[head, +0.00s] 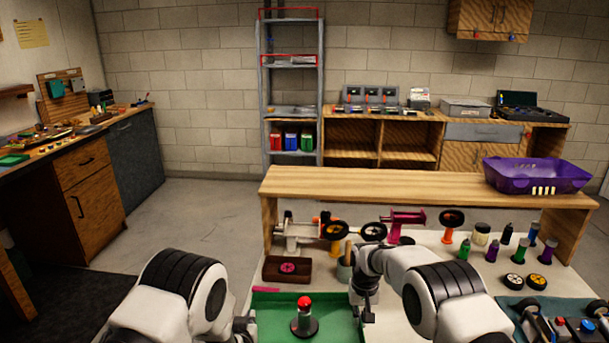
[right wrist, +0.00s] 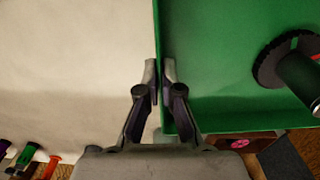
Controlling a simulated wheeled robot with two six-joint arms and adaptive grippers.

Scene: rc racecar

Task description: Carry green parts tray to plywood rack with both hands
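The green parts tray (head: 273,312) is at the bottom centre of the head view, its near part cut off. A dark-based post with a red ball top (head: 304,318) stands in it. My right gripper (head: 367,312) is at the tray's right wall; in the right wrist view its fingers (right wrist: 160,78) are closed on either side of the green wall. My left gripper (head: 244,326) is at the tray's left edge, mostly hidden by my arm, so its fingers are unclear. A plywood rack (head: 390,184) with a long flat top spans the far side of the white table.
A purple basket (head: 537,176) sits on the rack's right end; the top's left and middle are clear. A brown box (head: 287,270), a pink clamp-like part (head: 405,219), bottles and wheels crowd the white table (head: 440,272) between tray and rack.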

